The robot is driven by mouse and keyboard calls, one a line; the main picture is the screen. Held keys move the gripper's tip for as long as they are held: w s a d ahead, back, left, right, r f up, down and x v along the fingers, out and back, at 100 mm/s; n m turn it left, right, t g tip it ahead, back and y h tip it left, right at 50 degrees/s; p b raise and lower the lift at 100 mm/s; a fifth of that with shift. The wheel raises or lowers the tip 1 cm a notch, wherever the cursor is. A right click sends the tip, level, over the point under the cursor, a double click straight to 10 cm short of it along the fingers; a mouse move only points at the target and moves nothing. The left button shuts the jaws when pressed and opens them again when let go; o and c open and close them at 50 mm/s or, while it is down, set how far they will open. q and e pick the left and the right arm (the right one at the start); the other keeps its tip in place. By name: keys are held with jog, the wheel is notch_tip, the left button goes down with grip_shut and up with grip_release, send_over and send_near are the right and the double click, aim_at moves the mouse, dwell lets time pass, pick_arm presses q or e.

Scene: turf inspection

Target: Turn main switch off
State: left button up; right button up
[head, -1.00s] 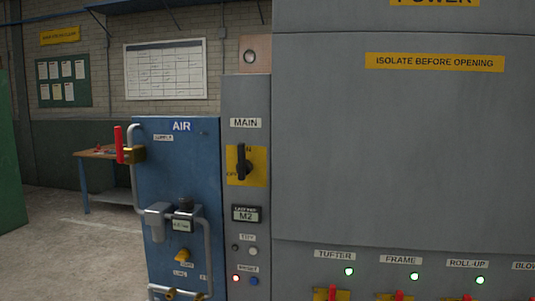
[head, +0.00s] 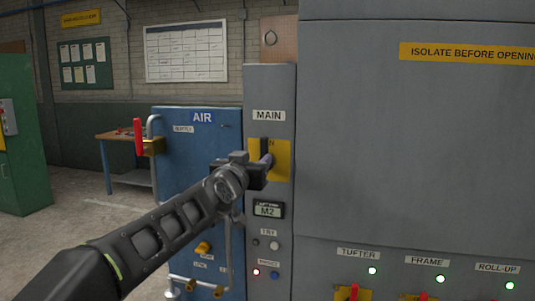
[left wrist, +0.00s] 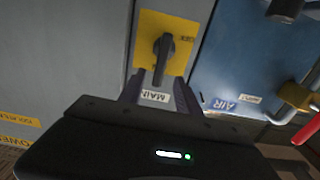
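The main switch is a black rotary handle (head: 264,145) on a yellow plate (head: 282,160), under the MAIN label on the narrow grey panel. The handle stands upright, toward the "ON" mark. In the left wrist view, which is upside down, the handle (left wrist: 163,58) and yellow plate (left wrist: 185,32) show fully. My left gripper (head: 264,168) is in front of the switch and covers its lower part in the head view. Its two fingers (left wrist: 158,92) are spread, with the handle's tip ahead of the gap. Contact cannot be told. My right gripper is out of view.
A blue AIR cabinet (head: 190,150) with a red-handled valve (head: 138,137) and pipes stands left of the panel. Below the switch are an M2 display (head: 268,210) and small buttons. Red-handled breakers (head: 350,292) with green lamps sit low on the right. A green cabinet is far left.

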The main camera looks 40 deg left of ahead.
aim_at(263, 154)
pick_arm(q)
jog(key=p+x, duration=0.2)
jog(key=x, duration=0.4)
jog(key=shift+w+a, duration=0.15)
jog(key=shift+w, duration=0.1)
jog(key=shift+w+a+p, duration=0.2)
jog(key=shift+w+p, duration=0.15)
jog(key=shift+w, duration=0.3)
jog(key=shift+c, duration=0.6)
grip_shut()
